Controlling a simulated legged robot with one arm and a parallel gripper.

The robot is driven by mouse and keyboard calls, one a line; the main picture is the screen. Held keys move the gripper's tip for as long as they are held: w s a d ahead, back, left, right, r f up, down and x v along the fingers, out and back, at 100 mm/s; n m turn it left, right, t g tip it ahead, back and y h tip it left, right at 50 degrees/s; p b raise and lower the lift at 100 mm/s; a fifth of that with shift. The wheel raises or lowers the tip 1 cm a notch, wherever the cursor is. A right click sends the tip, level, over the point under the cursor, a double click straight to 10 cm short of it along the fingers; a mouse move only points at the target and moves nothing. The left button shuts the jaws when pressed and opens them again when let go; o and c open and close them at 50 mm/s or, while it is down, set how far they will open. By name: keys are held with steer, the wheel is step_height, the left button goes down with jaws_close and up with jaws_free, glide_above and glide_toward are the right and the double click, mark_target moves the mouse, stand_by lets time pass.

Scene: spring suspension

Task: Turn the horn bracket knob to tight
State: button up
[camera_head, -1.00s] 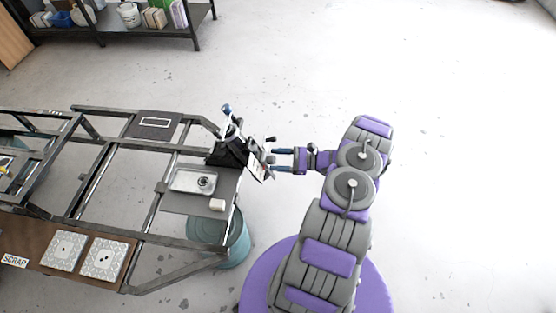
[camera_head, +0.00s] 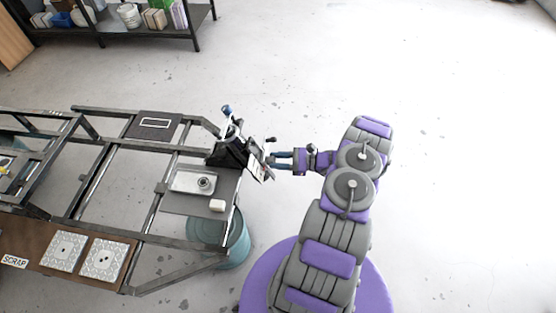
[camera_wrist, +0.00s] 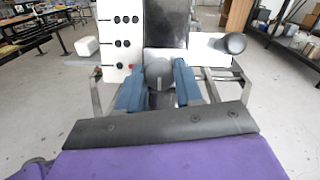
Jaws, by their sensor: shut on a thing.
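The bracket knob (camera_wrist: 159,72) is a grey round knob in front of a white panel in the wrist view. My gripper (camera_wrist: 159,80) has its two blue fingers closed on the knob from left and right. In the head view my gripper (camera_head: 274,161) reaches left from my arm to the bracket (camera_head: 259,165) at the right end of the metal frame. The knob itself is hidden there. I cannot tell the knob's setting from these views.
A white panel (camera_wrist: 121,40) with several black holes stands left of the knob, and a grey cylinder end (camera_wrist: 231,43) sticks out at right. A teal bin (camera_head: 235,245) stands under the frame's corner. A white block (camera_head: 217,205) lies on the frame's plate. Floor right of my arm is clear.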

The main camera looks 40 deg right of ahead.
steer(key=shift+m, duration=0.3)
steer(key=m+t+h, duration=0.1)
steer(key=m, duration=0.2)
steer(key=m+t+h, duration=0.1)
steer(key=m, duration=0.2)
steer(key=shift+r+m+h, duration=0.15)
steer(key=shift+m+h, duration=0.25)
steer(key=m+h, duration=0.1)
steer(key=m, duration=0.1)
steer(key=m+h+p, duration=0.1)
steer(key=m, duration=0.2)
steer(key=shift+a+m+t, duration=0.15)
steer(key=shift+m+t, duration=0.15)
steer(key=m+h, duration=0.1)
steer(key=m, duration=0.1)
steer(key=m+h+p, duration=0.1)
steer(key=m, duration=0.2)
steer(key=shift+r+h, duration=0.2)
steer(key=shift+h, duration=0.2)
steer(key=m+g+p, duration=0.1)
steer(key=m, duration=0.1)
steer(key=m+h+p, duration=0.1)
steer(key=m, duration=0.2)
steer(key=shift+s+g+h, duration=0.1)
steer(key=shift+g+h, duration=0.2)
steer(key=shift+g, duration=0.1)
steer(key=shift+m, duration=0.4)
steer(key=shift+f, duration=0.1)
